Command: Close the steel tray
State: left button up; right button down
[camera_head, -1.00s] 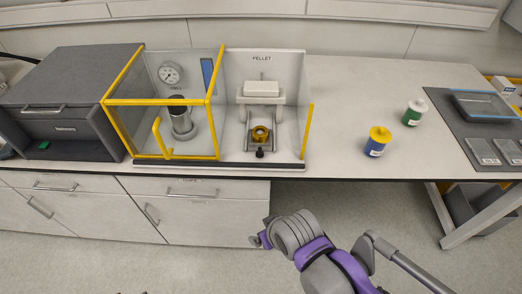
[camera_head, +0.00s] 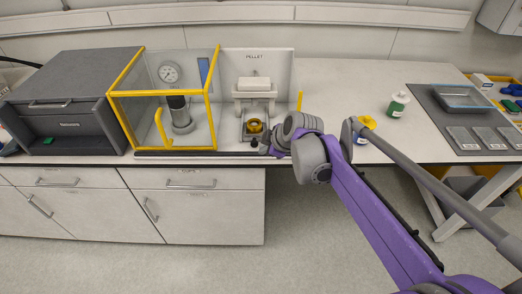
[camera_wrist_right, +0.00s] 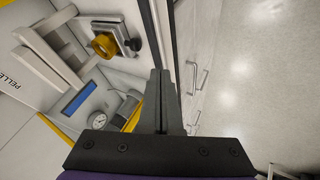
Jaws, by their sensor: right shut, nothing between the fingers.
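The steel tray (camera_head: 247,137) sticks out at the front of the white pellet station (camera_head: 283,70), holding a yellow ring-shaped part (camera_head: 254,126). It also shows in the right wrist view (camera_wrist_right: 121,30). Its black knob (camera_head: 254,143) is at the tray's front edge and shows in the right wrist view too (camera_wrist_right: 134,45). My right gripper (camera_head: 268,150) is beside the knob, at the bench's front edge. In the right wrist view its fingers (camera_wrist_right: 160,74) are together and empty, apart from the knob. My left gripper is not in view.
A yellow-framed clear enclosure (camera_head: 165,95) with a gauge stands left of the station. A grey box (camera_head: 70,95) is further left.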

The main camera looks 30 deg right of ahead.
aim_at(255, 130)
jog(key=b+x, duration=0.1)
jog(key=x, duration=0.8)
jog(key=shift+w+d+r, duration=0.1)
jog(key=shift+w+d, duration=0.7)
jog(key=shift+w, duration=0.25)
jog(key=shift+w+d, duration=0.4)
jog(key=shift+w, duration=0.1)
jog(key=shift+w, duration=0.1)
jog(key=w+d, duration=0.1)
jog(key=w, duration=0.1)
jog(key=w+d+p, duration=0.1)
jog(key=w, duration=0.1)
jog(key=w+d, duration=0.2)
jog(key=shift+w, duration=0.15)
jog(key=shift+a, duration=0.1)
